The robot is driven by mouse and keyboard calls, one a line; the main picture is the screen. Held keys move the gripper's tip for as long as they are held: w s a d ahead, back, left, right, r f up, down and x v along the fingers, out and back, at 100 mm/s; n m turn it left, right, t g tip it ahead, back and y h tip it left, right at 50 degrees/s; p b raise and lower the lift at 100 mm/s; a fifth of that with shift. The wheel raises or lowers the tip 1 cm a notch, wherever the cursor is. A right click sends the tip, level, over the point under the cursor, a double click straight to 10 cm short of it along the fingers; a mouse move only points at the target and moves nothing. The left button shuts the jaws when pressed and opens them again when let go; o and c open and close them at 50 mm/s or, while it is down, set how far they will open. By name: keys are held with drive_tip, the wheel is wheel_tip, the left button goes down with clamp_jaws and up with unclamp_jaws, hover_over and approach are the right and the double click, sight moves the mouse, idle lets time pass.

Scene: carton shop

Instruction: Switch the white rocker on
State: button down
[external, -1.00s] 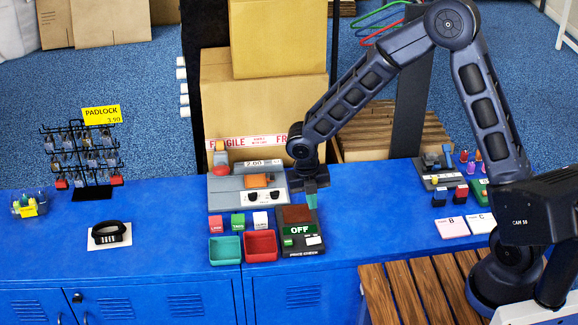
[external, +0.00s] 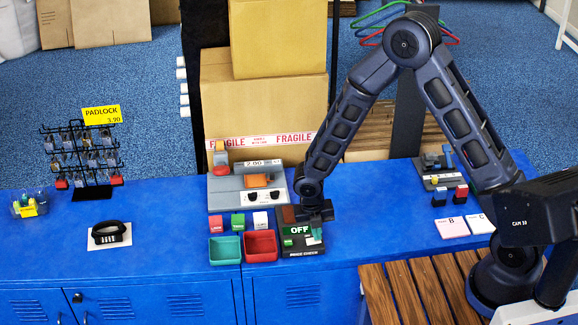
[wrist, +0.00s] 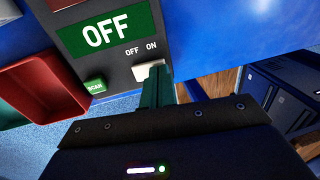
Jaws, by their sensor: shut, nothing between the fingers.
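The white rocker (wrist: 148,70) sits on the dark price check box (wrist: 120,72), under the small words OFF and ON. The box's green display (wrist: 103,34) reads OFF, and it also shows in the external view (external: 299,231). My gripper (wrist: 157,72) is shut and empty, with its teal fingertips at the rocker and overlapping its right, ON-side part in the wrist view. I cannot tell whether they touch it. In the external view my gripper (external: 317,237) points down over the box's front right and mostly hides the rocker.
A green SCAN button (wrist: 95,86) is left of the rocker. A red tray (external: 260,246) and a green tray (external: 224,248) stand left of the box. A grey scale unit (external: 231,198) is behind. The blue counter right of the box (external: 380,225) is clear.

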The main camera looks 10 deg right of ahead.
sight(310, 241)
drive_tip(key=shift+d+f, duration=0.1)
drive_tip(key=shift+f, duration=0.05)
idle(0.3)
drive_tip(key=shift+a, duration=0.8)
drive_tip(key=shift+r, duration=0.25)
wheel_tip(310, 241, up, 14)
drive_tip(key=a, duration=0.2)
drive_tip(key=shift+f, duration=0.15)
idle(0.4)
drive_tip(key=shift+d, duration=0.75)
